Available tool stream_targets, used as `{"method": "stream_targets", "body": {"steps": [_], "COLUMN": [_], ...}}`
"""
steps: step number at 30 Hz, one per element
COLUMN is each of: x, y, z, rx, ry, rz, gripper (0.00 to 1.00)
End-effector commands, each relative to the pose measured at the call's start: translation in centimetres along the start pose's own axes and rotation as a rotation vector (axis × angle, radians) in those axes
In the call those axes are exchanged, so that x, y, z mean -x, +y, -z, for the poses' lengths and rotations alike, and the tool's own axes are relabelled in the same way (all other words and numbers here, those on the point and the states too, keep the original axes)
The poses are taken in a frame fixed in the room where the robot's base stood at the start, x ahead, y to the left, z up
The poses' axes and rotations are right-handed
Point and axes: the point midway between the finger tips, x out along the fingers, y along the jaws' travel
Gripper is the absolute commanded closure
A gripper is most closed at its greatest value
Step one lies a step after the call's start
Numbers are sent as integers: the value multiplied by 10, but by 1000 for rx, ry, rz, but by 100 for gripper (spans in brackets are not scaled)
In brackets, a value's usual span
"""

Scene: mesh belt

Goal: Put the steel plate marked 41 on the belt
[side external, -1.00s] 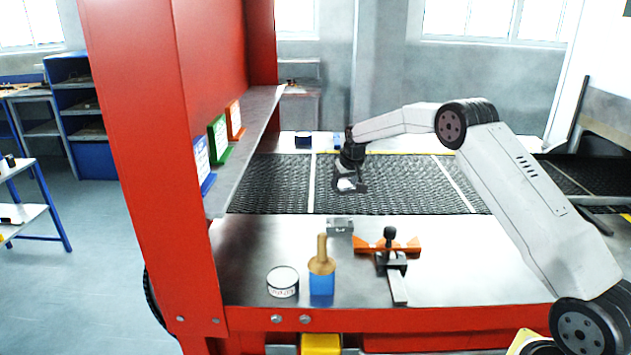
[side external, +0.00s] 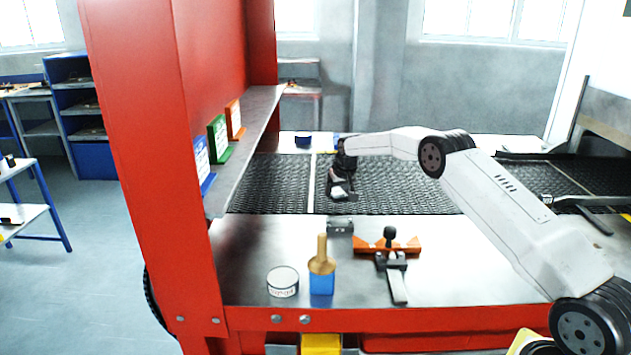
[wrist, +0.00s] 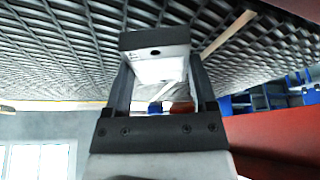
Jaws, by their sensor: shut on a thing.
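My gripper (side external: 341,192) is over the black mesh belt (side external: 392,190) in the side view, close to a pale strip across it. It is shut on a small light grey metal piece, which I take to be the steel plate (wrist: 160,70). The plate sits between the two fingers in the wrist view, with the mesh belt behind it. No 41 is readable on it. I cannot tell whether the plate touches the belt or hangs above it.
A grey metal block (side external: 340,226), an orange fixture with a black clamp (side external: 390,247), a round tin (side external: 283,282) and a brush in a blue holder (side external: 321,270) stand on the steel bench. A red post (side external: 140,160) and shelf with coloured signs border the left.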

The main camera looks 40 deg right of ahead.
Motion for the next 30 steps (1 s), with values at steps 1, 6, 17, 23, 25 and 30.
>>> {"method": "stream_targets", "body": {"steps": [1, 6, 17, 23, 25, 30], "x": [-6, -21, -25, -30, -29, -29], "y": [0, 0, 0, 0, 0, 0], "z": [-2, -8, -10, -13, -13, -13], "rx": [0, 0, -1, -1, -1, -1], "ry": [1, 3, 5, 0, 0, 0], "rz": [0, -2, -2, -2, -2, -2], "gripper": [100, 100, 100, 18, 0, 0]}}
